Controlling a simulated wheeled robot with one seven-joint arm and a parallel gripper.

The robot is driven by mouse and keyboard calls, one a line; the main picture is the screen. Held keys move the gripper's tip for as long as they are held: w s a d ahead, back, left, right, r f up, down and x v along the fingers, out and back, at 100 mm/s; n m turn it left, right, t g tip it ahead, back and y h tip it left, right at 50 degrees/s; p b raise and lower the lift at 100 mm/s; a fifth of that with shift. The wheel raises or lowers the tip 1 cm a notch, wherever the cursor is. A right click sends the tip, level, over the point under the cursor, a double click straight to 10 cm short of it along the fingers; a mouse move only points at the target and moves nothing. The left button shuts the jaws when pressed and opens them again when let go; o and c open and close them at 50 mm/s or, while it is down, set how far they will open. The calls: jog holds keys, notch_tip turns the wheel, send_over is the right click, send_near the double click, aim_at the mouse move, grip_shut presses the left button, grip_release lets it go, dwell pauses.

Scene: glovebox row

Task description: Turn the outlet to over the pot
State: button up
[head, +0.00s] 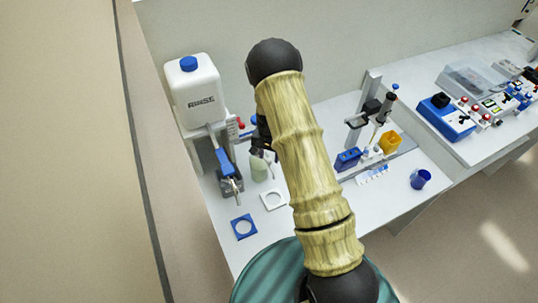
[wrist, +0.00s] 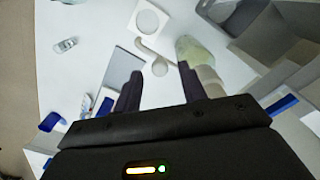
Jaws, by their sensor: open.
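The white RINSE tank (head: 194,97) with a blue cap stands at the back left of the bench. On its front is a tap with a blue lever (head: 228,161) and a metal outlet (head: 232,187) pointing toward the front. A pale green pot (head: 258,169) stands upright to the right of the outlet, apart from it; it also shows in the wrist view (wrist: 189,49). My gripper (wrist: 160,76) is open and empty above the bench, near the pot. In the head view my arm hides most of it.
A white plate with a ring (head: 272,200) and a blue plate with a ring (head: 243,227) lie in front. To the right stand a pipette stand (head: 365,112), a yellow container (head: 390,142) and a blue cup (head: 420,179). The bench's front right is fairly clear.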

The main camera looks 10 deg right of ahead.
jog(key=shift+f, duration=0.75)
grip_shut()
jog(key=shift+w+d, duration=0.1)
jog(key=shift+w, duration=0.05)
